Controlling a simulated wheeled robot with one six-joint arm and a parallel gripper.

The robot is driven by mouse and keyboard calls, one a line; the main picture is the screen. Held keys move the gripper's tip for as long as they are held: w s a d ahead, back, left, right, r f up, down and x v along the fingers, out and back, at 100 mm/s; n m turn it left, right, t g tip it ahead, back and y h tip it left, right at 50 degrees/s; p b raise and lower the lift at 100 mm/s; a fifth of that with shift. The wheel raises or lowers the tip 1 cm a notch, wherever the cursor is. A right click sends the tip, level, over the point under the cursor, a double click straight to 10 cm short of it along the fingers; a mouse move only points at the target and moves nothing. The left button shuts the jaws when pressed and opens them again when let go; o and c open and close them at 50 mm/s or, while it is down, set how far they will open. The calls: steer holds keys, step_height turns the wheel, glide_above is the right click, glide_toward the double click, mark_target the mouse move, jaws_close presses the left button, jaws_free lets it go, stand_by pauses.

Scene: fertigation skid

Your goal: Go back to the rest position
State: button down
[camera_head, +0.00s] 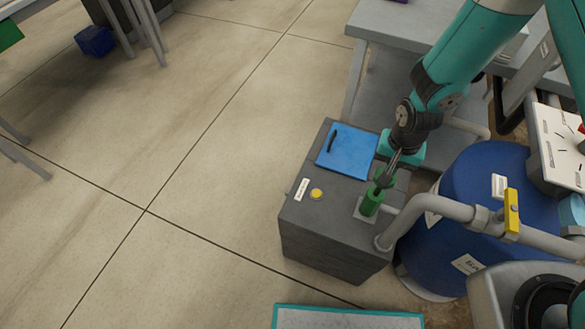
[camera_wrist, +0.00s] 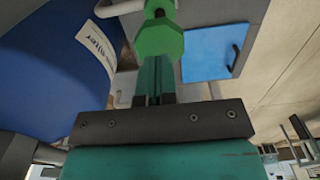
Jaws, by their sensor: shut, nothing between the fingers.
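My gripper (camera_head: 385,179) reaches down over the grey box from the upper right of the head view. Its fingers are together with nothing between them. A green fitting (camera_head: 371,203) stands on the box right at the fingertips. In the wrist view the closed fingers (camera_wrist: 155,62) point at this green fitting (camera_wrist: 158,38). I cannot tell whether they touch it.
The grey box (camera_head: 330,243) carries a blue lid with a handle (camera_head: 350,150) and a yellow button (camera_head: 316,194). A grey pipe (camera_head: 440,208) with a yellow lever (camera_head: 511,210) crosses the blue tank (camera_head: 480,172) at right. A grey table (camera_head: 385,22) stands behind. Floor at left is open.

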steer(key=s+a+r+n+y+p, duration=0.1)
steer(key=s+a+r+n+p, duration=0.15)
steer(key=r, duration=0.85)
steer(key=s+a+r+n+y+p, duration=0.15)
steer(key=s+r, duration=0.25)
steer(key=r, duration=0.6)
steer(key=s+a+r+n+y+p, duration=0.1)
steer(key=s+r+n, duration=0.2)
steer(key=r, duration=0.8)
steer(key=s+r+n+p, duration=0.1)
steer(key=s+r+n, duration=0.2)
steer(key=s+r, duration=0.5)
steer(key=shift+s+d+n+y+p, duration=0.15)
steer(key=shift+s+n+y+p, duration=0.25)
steer(key=shift+s, duration=0.15)
